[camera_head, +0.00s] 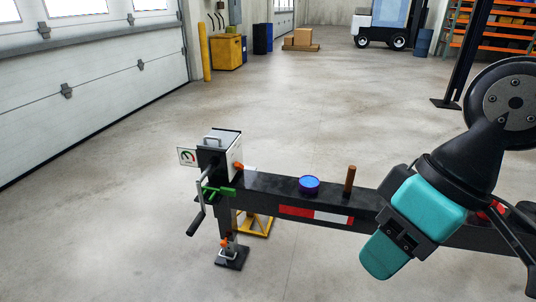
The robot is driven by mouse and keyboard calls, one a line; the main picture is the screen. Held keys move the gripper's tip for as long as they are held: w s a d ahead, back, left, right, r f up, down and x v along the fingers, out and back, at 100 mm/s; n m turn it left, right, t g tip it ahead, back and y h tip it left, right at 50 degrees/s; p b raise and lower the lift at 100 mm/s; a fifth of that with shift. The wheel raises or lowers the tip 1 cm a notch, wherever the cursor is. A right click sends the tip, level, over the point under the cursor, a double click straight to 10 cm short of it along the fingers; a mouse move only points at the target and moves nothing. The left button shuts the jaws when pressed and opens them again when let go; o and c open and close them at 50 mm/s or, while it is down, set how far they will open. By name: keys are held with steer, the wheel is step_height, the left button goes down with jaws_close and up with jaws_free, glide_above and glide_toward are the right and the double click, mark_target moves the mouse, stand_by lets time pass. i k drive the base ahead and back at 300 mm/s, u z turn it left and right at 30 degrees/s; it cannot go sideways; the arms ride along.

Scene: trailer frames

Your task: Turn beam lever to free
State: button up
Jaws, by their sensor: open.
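A dark trailer beam (262,188) runs across the lower middle, with a red and white reflector on its side. An upright brown lever (350,180) stands on top of the beam, right of a round blue cap (309,184). A green lever-like part (217,191) sits at the beam's left end, below a grey box. I cannot tell from the picture which one is the beam lever. My gripper (397,236), with teal parts, is open and in front of the beam, right of the brown lever and apart from it. It hides part of the beam.
The grey box (220,150) carries a small dial sign (187,157) and a hanging crank handle (197,212). A support leg stands on a black foot (231,258) beside a yellow stand (256,226). A red part (491,211) shows behind my arm. The floor around is mostly clear.

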mark_target(239, 166)
steer(key=u, duration=0.1)
steer(key=i, duration=1.25)
steer(key=u, duration=0.5)
